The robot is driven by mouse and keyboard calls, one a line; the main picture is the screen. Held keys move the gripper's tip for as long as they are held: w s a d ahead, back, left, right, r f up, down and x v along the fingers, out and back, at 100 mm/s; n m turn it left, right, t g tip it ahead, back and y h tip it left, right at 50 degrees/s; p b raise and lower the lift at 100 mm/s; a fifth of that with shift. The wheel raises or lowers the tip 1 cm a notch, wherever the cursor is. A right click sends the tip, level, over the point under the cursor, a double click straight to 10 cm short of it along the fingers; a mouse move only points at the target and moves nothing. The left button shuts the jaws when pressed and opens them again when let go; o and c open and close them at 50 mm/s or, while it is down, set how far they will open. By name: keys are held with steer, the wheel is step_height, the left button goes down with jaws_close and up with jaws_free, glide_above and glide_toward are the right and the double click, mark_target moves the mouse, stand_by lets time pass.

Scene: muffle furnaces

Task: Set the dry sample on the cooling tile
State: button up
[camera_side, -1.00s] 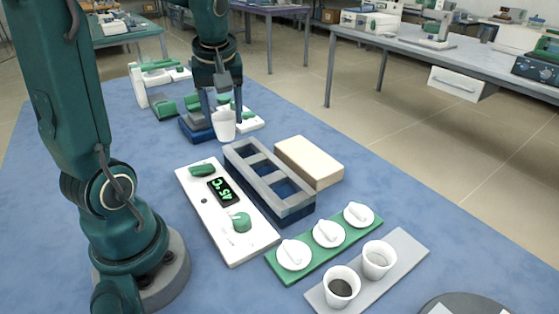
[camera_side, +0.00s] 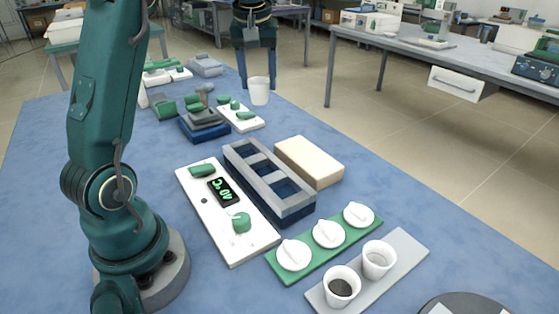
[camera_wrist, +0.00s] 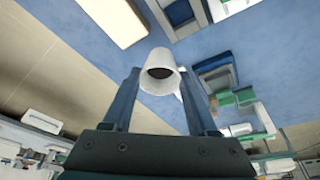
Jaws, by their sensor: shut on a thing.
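My gripper (camera_side: 259,84) is shut on a white cup (camera_side: 259,93) and holds it in the air above the far right part of the blue mat. In the wrist view the cup (camera_wrist: 160,57) sits between the two fingers, with something dark inside. A bare cream block (camera_side: 309,158), which looks like the cooling tile, lies to the right of the slotted block. A grey plate (camera_side: 405,257) at the front right bears two more white cups, one with dark contents (camera_side: 341,289) and one with pale contents (camera_side: 377,261).
A blue and grey block (camera_side: 268,181) with three openings stands mid-table. Left of it is a white panel (camera_side: 255,242) with a green display reading about 40 °C. A green strip (camera_side: 311,262) bears three white lids. Grey and green devices (camera_side: 204,124) stand behind.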

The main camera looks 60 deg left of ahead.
steer(key=shift+w+d+f+m+t+h, duration=0.15)
steer(key=shift+w+d+f+m, duration=0.35)
steer(key=shift+w+d+f, duration=1.1)
steer(key=shift+w+d+f+m+t+h, duration=0.1)
steer(key=shift+w+d+f+m, duration=0.65)
steer(key=shift+f, duration=1.45)
steer(key=shift+w+d+f+m+t+h, duration=0.15)
steer(key=shift+w+d+f+m, duration=0.1)
steer(key=shift+w+d+f, duration=1.5)
steer(key=shift+s+a+f, duration=0.15)
steer(key=shift+a+f, duration=0.1)
steer(key=shift+f, duration=0.25)
steer(key=shift+f, duration=0.15)
steer(key=o, duration=1.5)
steer(key=shift+o, duration=0.2)
step_height(320, 180, up, 8)
